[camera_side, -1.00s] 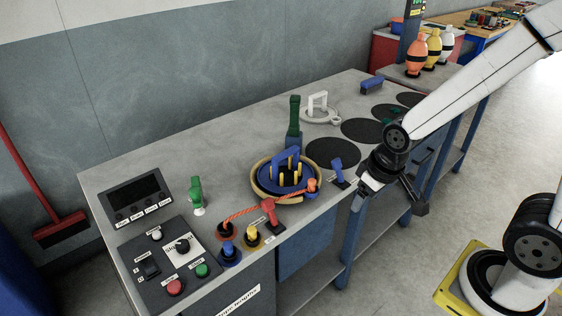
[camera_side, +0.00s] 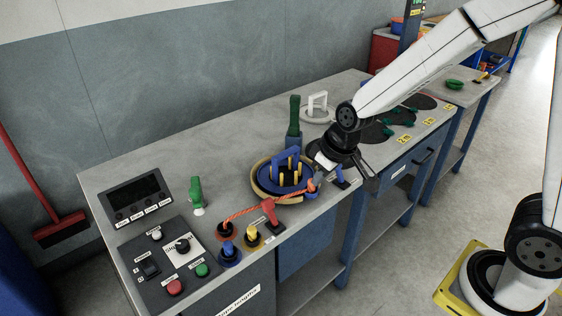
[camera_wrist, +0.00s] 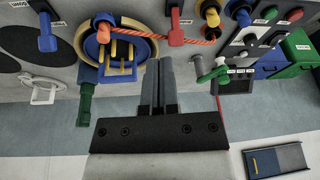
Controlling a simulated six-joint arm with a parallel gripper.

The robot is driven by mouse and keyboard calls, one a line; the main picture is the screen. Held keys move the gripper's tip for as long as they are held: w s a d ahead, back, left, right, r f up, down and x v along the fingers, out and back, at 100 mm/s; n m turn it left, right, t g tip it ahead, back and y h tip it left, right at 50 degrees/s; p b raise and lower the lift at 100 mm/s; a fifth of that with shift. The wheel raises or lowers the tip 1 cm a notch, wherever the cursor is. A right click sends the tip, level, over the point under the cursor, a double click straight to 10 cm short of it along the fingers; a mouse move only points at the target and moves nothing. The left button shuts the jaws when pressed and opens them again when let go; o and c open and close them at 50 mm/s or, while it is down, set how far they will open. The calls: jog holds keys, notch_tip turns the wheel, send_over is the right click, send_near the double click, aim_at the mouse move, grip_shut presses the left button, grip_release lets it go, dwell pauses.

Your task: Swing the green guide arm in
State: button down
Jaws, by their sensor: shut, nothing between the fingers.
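The green guide arm (camera_side: 196,190) stands at the back left of the bench, with a white tip at its lower end. In the wrist view a green arm with a pale grey end (camera_wrist: 236,82) lies right of my fingers. My gripper (camera_side: 318,173) is over the bench beside the right edge of the blue reel, apart from the green arm; its fingertips are hard to make out there. In the wrist view my gripper's (camera_wrist: 160,65) two grey fingers are together with nothing between them.
The blue reel (camera_side: 265,181) with yellow pegs and an orange rope lies between my gripper and the guide arm. A dark green post (camera_side: 294,120) stands behind it. A red lever (camera_side: 270,211), knobs and a control panel (camera_side: 150,268) line the front left. Bare bench lies behind.

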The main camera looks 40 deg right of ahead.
jog(key=w+a+r+n+t+y, duration=0.1)
jog(key=w+a+n+y, duration=0.15)
jog(key=w+a, duration=0.75)
jog(key=n+t+y, duration=0.2)
jog(key=n, duration=0.1)
send_over(196, 190)
jog(key=shift+d+r+h, duration=0.1)
jog(key=shift+r+h, duration=0.1)
jog(key=shift+h, duration=0.05)
jog(key=shift+f, duration=0.15)
jog(key=shift+x, duration=4.85)
jog(key=shift+s+d+f, duration=0.1)
jog(key=shift+s+d, duration=0.5)
jog(key=shift+s, duration=0.25)
jog(key=shift+s+d+f, duration=0.1)
jog(key=shift+s+d, duration=0.55)
jog(key=shift+s, duration=0.2)
